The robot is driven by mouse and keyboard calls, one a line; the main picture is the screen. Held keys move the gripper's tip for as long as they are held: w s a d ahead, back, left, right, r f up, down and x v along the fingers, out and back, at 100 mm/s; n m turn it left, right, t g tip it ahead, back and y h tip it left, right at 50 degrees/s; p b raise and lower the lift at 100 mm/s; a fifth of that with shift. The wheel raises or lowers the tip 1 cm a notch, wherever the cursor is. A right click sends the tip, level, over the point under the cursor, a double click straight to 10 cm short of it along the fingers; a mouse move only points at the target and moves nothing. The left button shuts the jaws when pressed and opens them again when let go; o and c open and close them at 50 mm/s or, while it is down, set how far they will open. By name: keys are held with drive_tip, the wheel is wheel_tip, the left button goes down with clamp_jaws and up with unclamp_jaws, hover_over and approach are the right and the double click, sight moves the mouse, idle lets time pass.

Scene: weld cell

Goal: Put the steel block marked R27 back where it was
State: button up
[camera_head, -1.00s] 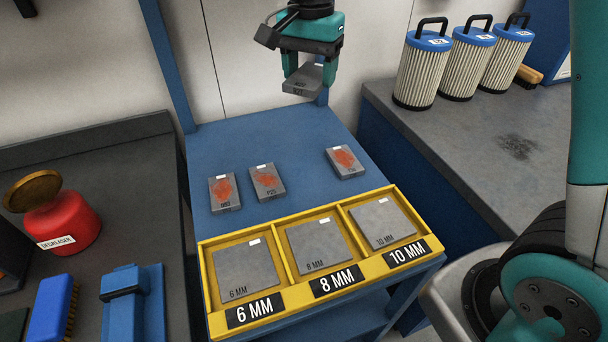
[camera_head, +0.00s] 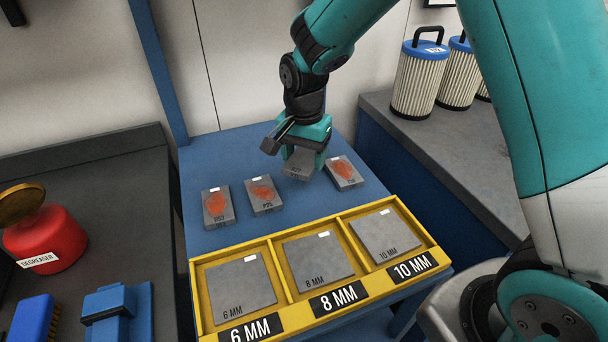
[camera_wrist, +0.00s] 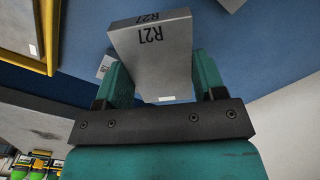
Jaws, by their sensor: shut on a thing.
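My gripper (camera_head: 298,158) is shut on the grey steel block marked R27 (camera_head: 297,170). The block's R27 marking reads clearly in the wrist view (camera_wrist: 152,45), where both fingers clasp its sides. In the head view the held block is over the blue table (camera_head: 240,162), between two blocks with red-orange patches: one on its left (camera_head: 263,196) and one on its right (camera_head: 344,172). A third such block (camera_head: 217,206) lies farther left. I cannot tell whether the held block touches the table.
A yellow tray (camera_head: 312,310) along the table's front holds plates in 6 MM, 8 MM and 10 MM compartments. A red degreaser can (camera_head: 46,245) stands on the left bench. Pleated filters (camera_head: 420,80) stand on the right bench. The table's back left is clear.

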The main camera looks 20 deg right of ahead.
sight(304, 185)
drive_tip(key=shift+f, duration=3)
drive_tip(key=shift+f, duration=0.1)
drive_tip(key=o, duration=1.4)
drive_tip(key=shift+o, duration=0.2)
wheel_tip(304, 185, up, 12)
drive_tip(key=shift+f+b, duration=0.1)
drive_tip(key=shift+b, duration=0.35)
drive_tip(key=s+a+r+n+y, duration=0.2)
drive_tip(key=s+r+n, duration=0.2)
drive_tip(key=s+n, duration=0.4)
drive_tip(key=s+a+r+n+y, duration=0.2)
drive_tip(key=s+n, duration=0.6)
drive_tip(key=s, duration=0.9)
wheel_tip(304, 185, up, 2)
drive_tip(key=shift+a+r, duration=0.2)
drive_tip(key=shift+a, duration=0.1)
